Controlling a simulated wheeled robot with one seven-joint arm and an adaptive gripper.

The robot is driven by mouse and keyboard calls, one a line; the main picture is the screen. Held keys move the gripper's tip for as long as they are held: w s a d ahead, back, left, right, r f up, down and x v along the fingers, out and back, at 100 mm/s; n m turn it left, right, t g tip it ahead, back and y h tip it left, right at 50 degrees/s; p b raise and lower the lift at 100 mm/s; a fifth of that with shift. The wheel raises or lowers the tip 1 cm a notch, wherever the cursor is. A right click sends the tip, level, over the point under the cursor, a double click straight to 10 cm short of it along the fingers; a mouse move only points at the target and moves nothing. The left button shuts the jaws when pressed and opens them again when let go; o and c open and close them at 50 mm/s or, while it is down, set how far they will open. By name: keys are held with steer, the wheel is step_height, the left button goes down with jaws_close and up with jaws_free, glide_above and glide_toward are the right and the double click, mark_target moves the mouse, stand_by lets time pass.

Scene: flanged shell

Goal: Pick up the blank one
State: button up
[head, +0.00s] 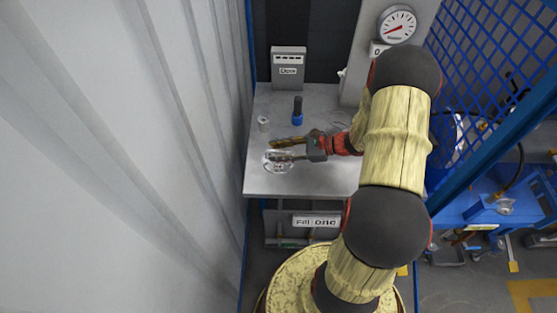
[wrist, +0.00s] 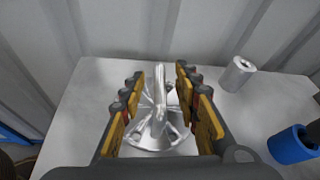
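A shiny metal flanged piece (wrist: 151,139) stands on the grey tabletop (wrist: 85,95). It has a round base with holes and a raised middle part, and it also shows in the head view (head: 279,167). My gripper (wrist: 160,80) is open, with one finger on each side of the raised part. Gaps show between the fingers and the metal. In the head view my gripper (head: 271,150) hangs over the piece and hides some of it. I cannot read any marking that tells whether this piece is blank.
A small silver cylinder (head: 263,123) and a blue and black cylinder (head: 297,113) stand behind on the table. A grey box labelled "Done" (head: 288,70) is at the back. A dial gauge (head: 397,24) stands back right. A corrugated wall (head: 140,150) borders the left.

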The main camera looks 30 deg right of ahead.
steer(key=c, duration=0.3)
jaws_close()
stand_by(1.1)
